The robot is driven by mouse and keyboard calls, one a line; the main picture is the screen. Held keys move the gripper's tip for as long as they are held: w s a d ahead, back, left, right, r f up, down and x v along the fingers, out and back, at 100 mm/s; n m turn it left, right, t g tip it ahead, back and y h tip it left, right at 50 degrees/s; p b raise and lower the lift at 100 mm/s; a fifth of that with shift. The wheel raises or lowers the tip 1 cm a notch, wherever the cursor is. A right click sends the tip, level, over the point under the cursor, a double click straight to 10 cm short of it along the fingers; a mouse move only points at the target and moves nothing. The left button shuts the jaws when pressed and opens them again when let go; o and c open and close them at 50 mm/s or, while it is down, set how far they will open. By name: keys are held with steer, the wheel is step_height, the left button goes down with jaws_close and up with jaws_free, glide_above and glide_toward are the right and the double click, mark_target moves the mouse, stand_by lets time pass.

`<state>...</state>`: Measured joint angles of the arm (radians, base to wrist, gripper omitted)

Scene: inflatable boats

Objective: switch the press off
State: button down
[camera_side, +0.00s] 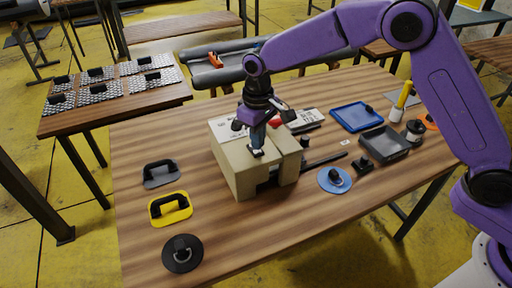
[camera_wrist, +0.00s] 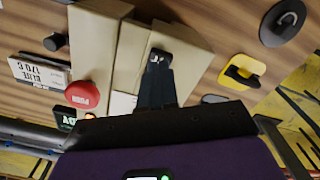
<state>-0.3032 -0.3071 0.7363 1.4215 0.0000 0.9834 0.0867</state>
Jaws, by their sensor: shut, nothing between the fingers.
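The press is a beige boxy machine (camera_side: 240,173) standing in the middle of the wooden table; its beige top also shows in the wrist view (camera_wrist: 126,55). A small black switch (camera_wrist: 160,54) sits on its top, partly hidden by my fingers. My gripper (camera_side: 257,150) points down over the front of the press top, fingers shut and empty. In the wrist view the fingertips (camera_wrist: 159,68) are right at the switch; I cannot tell whether they touch it, nor which way it is set. A red push button (camera_wrist: 82,95) is beside the press in the wrist view.
A lit green display (camera_wrist: 66,118) is near the red button. A black D-ring patch (camera_side: 182,253), a yellow handle (camera_side: 170,207) and a grey handle (camera_side: 161,173) lie left of the press. A blue D-ring patch (camera_side: 334,180), blue tray (camera_side: 356,117) and dark tray (camera_side: 385,144) lie right.

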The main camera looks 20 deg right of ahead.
steer(key=shift+f, duration=1)
steer(key=shift+r, duration=3.55)
